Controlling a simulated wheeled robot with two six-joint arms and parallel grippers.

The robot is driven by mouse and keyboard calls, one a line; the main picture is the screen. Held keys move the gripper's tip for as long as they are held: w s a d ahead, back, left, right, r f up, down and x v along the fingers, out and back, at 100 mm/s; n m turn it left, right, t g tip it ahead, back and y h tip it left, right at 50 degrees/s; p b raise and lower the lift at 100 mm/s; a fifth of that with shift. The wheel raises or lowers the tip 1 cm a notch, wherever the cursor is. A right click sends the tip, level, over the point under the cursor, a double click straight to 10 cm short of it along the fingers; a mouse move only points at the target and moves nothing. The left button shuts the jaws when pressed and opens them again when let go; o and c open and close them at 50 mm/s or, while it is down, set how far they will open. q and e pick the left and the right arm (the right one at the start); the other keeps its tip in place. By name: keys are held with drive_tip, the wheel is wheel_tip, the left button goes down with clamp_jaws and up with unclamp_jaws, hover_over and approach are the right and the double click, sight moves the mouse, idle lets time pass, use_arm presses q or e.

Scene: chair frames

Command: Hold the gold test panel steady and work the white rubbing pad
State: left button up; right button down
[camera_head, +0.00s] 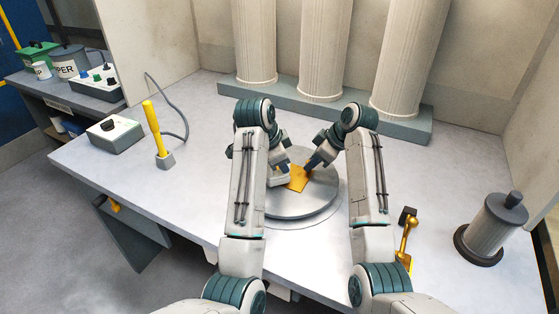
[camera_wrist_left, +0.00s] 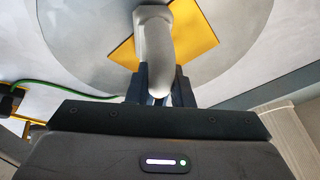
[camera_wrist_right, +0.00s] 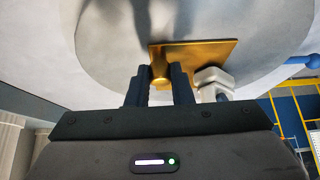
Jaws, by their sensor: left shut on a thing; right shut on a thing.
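The gold test panel (camera_head: 299,180) lies on a round grey turntable (camera_head: 305,207) in the middle of the bench. My right gripper (camera_head: 307,168) is shut on the panel's gold grip, which shows between the fingers in the right wrist view (camera_wrist_right: 160,72). My left gripper (camera_head: 284,168) is shut on the white rubbing pad (camera_wrist_left: 155,40). The pad overlaps part of the panel (camera_wrist_left: 196,38) in the left wrist view and appears beside its edge in the right wrist view (camera_wrist_right: 213,78). I cannot tell whether the pad's underside touches the panel.
White fluted columns (camera_head: 322,50) on a grey plinth stand behind the turntable. A yellow-handled tool (camera_head: 153,130) in a stand and a grey control box (camera_head: 115,134) are at left. A gold tool (camera_head: 406,240) and a lidded grey canister (camera_head: 489,230) are at right. The bench's front left is clear.

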use_arm(q)
drive_tip(key=shift+s+d, duration=0.35)
drive_tip(key=shift+d, duration=0.3)
drive_tip(key=shift+s+d, duration=0.35)
drive_tip(key=shift+d, duration=0.25)
drive_tip(key=shift+w+r, duration=0.1)
drive_tip(key=shift+r, duration=2.1)
drive_tip(key=shift+w+a+r, duration=0.25)
drive_tip(key=shift+a, duration=0.3)
drive_tip(key=shift+w+a+r, duration=0.2)
drive_tip(key=shift+a, duration=0.3)
drive_tip(key=shift+a+f, duration=0.15)
drive_tip(key=shift+f, duration=1.65)
drive_tip(key=shift+f, duration=0.8)
